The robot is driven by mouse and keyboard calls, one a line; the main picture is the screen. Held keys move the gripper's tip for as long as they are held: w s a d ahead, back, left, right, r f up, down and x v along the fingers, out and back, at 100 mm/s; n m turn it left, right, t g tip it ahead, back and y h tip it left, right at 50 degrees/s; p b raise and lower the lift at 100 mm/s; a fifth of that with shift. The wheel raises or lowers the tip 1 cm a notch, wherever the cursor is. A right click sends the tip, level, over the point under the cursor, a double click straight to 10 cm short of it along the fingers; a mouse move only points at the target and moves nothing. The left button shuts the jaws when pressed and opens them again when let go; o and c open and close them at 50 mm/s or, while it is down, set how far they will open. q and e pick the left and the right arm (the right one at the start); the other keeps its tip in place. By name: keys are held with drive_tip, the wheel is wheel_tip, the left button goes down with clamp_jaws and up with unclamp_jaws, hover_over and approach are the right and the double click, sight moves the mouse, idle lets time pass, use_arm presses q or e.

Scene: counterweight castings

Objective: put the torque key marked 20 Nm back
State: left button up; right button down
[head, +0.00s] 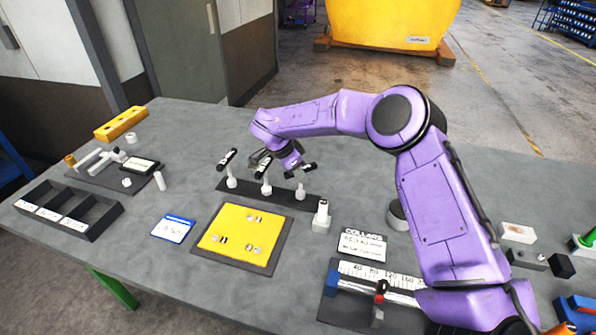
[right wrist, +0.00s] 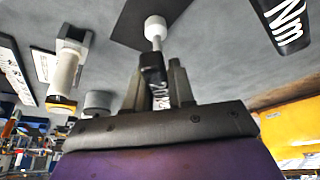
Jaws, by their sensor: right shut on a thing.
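My right gripper (head: 296,166) is over the right end of a dark rack (head: 283,200) on the bench. In the right wrist view it is shut on the black handle of a torque key (right wrist: 152,68); a partly covered marking that seems to start with 20 shows between the fingers. The key's pale lower end (right wrist: 155,28) points at the dark rack; I cannot tell whether it is seated. Two other black-handled keys, a left one (head: 231,182) and a middle one (head: 266,188), stand in the rack. One handle reading Nm (right wrist: 285,22) shows in the wrist view. My left gripper is not in view.
A white cylinder on a block (head: 321,216) stands right of the rack. A yellow panel (head: 238,238) with small parts lies in front, beside a blue-edged card (head: 173,228). A COLLARS sign (head: 362,244) and a ruler fixture (head: 345,312) are near my right arm.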

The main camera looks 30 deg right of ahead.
drive_tip(key=c, duration=1.4)
unclamp_jaws()
drive_tip(key=shift+s+a+f, duration=0.1)
drive_tip(key=shift+s+f, duration=0.05)
drive_tip(key=shift+s, duration=0.1)
drive_tip(key=o, duration=0.4)
drive_tip(key=shift+s, duration=0.35)
use_arm(q)
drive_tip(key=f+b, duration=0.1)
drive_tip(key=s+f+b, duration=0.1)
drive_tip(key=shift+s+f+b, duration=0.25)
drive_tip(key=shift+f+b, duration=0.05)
drive_tip(key=shift+b, duration=0.05)
use_arm(e)
drive_tip(key=shift+o, duration=0.2)
drive_tip(key=v, duration=1.2)
drive_tip(key=shift+s+r, duration=0.35)
